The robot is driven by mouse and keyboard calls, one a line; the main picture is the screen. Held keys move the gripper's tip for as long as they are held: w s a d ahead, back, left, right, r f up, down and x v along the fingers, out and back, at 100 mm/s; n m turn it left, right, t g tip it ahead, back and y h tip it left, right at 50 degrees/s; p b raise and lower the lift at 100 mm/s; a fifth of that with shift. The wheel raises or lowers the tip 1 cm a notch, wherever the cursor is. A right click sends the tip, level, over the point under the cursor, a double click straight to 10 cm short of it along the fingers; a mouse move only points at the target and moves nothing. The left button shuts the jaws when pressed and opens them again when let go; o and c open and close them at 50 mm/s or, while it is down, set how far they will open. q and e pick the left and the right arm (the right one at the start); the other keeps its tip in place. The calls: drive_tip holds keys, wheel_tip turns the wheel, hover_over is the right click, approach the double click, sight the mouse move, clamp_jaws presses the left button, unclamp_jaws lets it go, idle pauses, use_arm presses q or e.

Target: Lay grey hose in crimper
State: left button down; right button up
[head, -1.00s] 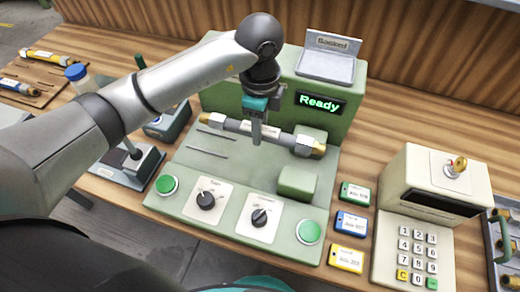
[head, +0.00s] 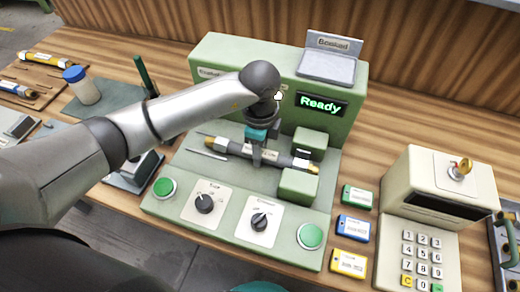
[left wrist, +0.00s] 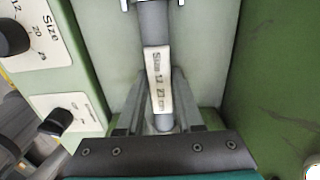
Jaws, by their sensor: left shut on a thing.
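The hose has brass-coloured end fittings and lies roughly level, slanting across the crimper (head: 215,175). Its right end sits between the two green jaw blocks, the rear one (head: 310,141) and the front one (head: 298,186). I cannot tell whether it touches the bed. In the left wrist view the hose (left wrist: 154,22) runs between my gripper's fingers (left wrist: 158,88), its label reading "Size 12".
The crimper's display (head: 320,104) reads "Ready". Two dials and two green buttons (head: 310,236) line its front. Green, blue and yellow cards (head: 352,228) lie to the right beside a keypad box (head: 430,210). A blue-capped jar (head: 82,85) stands at left. Thin rods lie on the bed.

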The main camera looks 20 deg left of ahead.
use_arm(q)
drive_tip(key=c, duration=0.6)
unclamp_jaws()
drive_tip(key=shift+o, duration=0.2)
wheel_tip(320, 180, up, 12)
drive_tip(key=p, duration=0.2)
drive_tip(key=shift+r, duration=0.2)
